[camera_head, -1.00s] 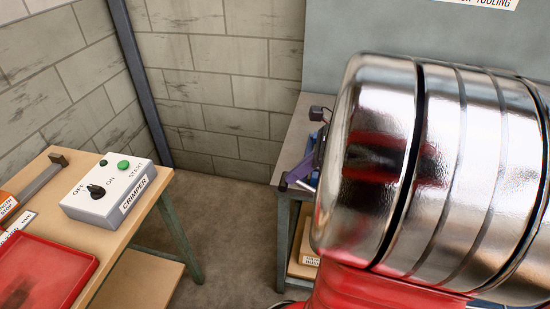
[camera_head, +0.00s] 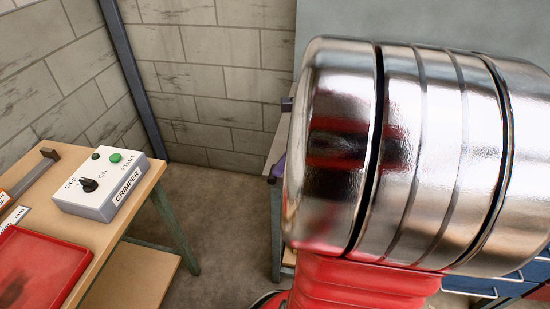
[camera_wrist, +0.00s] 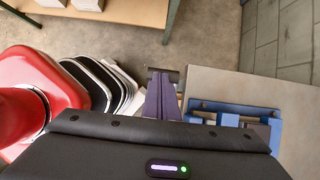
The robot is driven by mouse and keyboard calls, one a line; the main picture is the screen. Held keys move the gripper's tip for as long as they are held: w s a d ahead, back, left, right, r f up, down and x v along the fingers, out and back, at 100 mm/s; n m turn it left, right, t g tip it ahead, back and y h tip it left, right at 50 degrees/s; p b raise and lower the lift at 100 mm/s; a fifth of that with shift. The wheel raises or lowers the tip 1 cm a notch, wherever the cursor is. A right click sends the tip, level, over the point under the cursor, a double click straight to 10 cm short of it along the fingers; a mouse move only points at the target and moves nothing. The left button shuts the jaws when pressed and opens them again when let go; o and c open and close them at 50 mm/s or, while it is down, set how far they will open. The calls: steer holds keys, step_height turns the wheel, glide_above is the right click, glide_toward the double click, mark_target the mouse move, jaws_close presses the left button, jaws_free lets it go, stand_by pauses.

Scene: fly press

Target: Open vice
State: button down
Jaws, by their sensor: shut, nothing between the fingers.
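The blue vice (camera_wrist: 238,112) shows in the wrist view, lying on a grey bench top to the right of my gripper. Its dark jaw parts are partly covered by my gripper's black body, so how far its jaws stand apart cannot be told. My gripper (camera_wrist: 162,76) has purple fingers, which are together and empty. They appear beside the vice, left of the bench edge in the picture, apart from it. In the head view a purple piece of my gripper (camera_head: 278,168) peeks out left of my big silver arm joint, which hides the vice there.
A wooden table (camera_head: 95,255) at the left carries a red tray (camera_head: 45,268) and a white crimper control box (camera_head: 105,187). The grey bench (camera_wrist: 215,82) holds the vice. Bare floor (camera_head: 205,205) lies between them. Blue drawers (camera_head: 500,280) show at lower right.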

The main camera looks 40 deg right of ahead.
steer(key=shift+w+a+f, duration=0.3)
steer(key=shift+w+f, duration=0.1)
steer(key=shift+w, duration=0.05)
steer(key=shift+d+r, duration=0.1)
steer(key=w+a+v, duration=0.1)
steer(key=v, duration=1.2)
steer(key=shift+r, duration=0.65)
